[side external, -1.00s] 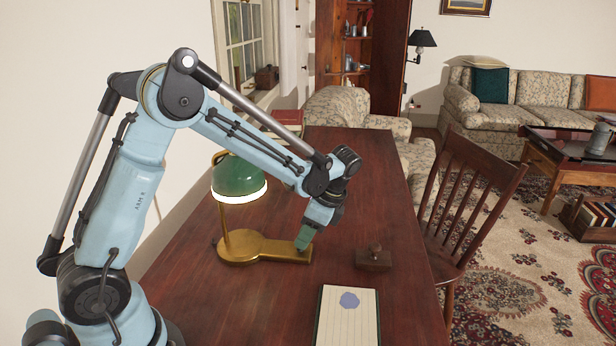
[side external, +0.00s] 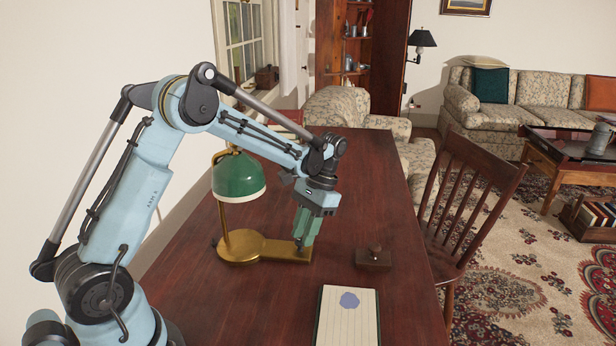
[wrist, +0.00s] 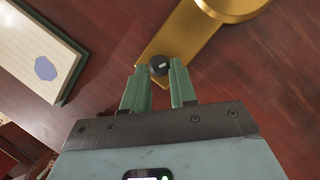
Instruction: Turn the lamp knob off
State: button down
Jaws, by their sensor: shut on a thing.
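The desk lamp has a green shade (side external: 238,177) and a brass base (side external: 262,249) that stands on the dark wood desk. The underside of the shade no longer glows, so the lamp looks unlit. In the wrist view, the round black knob (wrist: 159,65) sits at the end of the brass base (wrist: 196,30), with a small pale mark on top. My gripper (side external: 302,243) points down over the right end of the base. Its green fingers (wrist: 160,70) are at either side of the knob, shut on it. In the side view the fingers hide most of the knob.
A wooden block with a small handle (side external: 374,259) lies right of the base. A lined notepad with a bluish blot (side external: 347,328) lies at the front of the desk. A wooden chair (side external: 470,190) stands at the right edge. The desk between is clear.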

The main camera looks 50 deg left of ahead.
jog(key=n, duration=0.1)
jog(key=n+h, duration=0.1)
jog(key=n, duration=0.3)
jog(key=shift+a+t+h, duration=0.3)
jog(key=shift+t+h, duration=0.1)
jog(key=shift+n, duration=0.3)
jog(key=c, duration=0.9)
grip_release()
jog(key=v, duration=1.2)
jog(key=shift+a, duration=0.2)
